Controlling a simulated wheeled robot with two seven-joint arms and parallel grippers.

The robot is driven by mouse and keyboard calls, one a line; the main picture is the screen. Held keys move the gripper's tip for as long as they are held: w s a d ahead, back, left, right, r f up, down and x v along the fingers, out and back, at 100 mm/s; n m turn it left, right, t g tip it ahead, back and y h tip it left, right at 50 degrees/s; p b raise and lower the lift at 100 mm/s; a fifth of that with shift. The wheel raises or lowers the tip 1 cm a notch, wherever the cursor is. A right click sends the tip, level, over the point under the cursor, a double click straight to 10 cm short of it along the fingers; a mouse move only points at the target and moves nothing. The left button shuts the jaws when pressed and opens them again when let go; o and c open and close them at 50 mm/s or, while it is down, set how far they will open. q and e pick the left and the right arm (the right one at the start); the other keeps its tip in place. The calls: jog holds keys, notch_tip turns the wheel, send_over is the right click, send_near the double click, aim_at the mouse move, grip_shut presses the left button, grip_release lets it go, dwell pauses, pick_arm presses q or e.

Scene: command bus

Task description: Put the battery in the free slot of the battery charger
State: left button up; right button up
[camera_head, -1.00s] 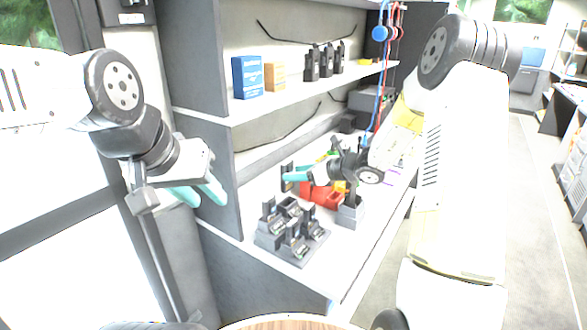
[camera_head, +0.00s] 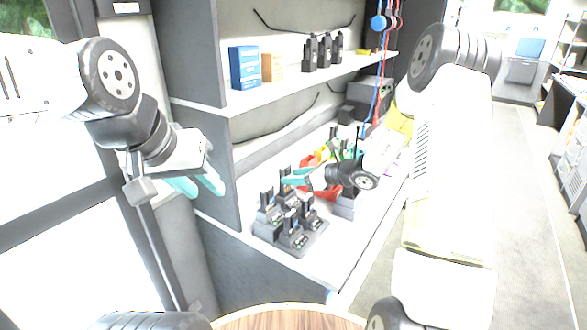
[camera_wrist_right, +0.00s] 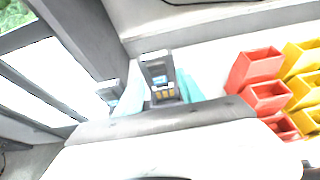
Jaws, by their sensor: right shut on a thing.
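The battery charger (camera_head: 297,249) is a grey block near the front left of the white bench in the head view, with several dark uprights on it. My right gripper (camera_head: 288,181) reaches over its back edge from the right. Its teal fingers are shut on the battery (camera_wrist_right: 157,68), a dark grey block with gold contacts facing the wrist camera. The battery stands roughly upright between the fingers. The free slot cannot be made out behind the gripper and uprights. My left gripper (camera_head: 200,186) is open and empty, left of the bench, with its fingers apart.
Red and yellow bins (camera_wrist_right: 262,92) stand on the bench right of the gripper in the wrist view. A shelf (camera_head: 300,80) above carries a blue box (camera_head: 244,68), an orange box (camera_head: 272,67) and several black radios (camera_head: 324,52). A grey side panel (camera_head: 208,165) borders the charger's left.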

jog(key=shift+f, duration=1.35)
jog(key=shift+f, duration=0.3)
jog(key=o, duration=1.5)
jog(key=shift+o, duration=0.2)
jog(key=v, duration=0.7)
jog(key=shift+s+d, duration=0.2)
jog(key=shift+d, duration=0.1)
jog(key=shift+r, duration=0.2)
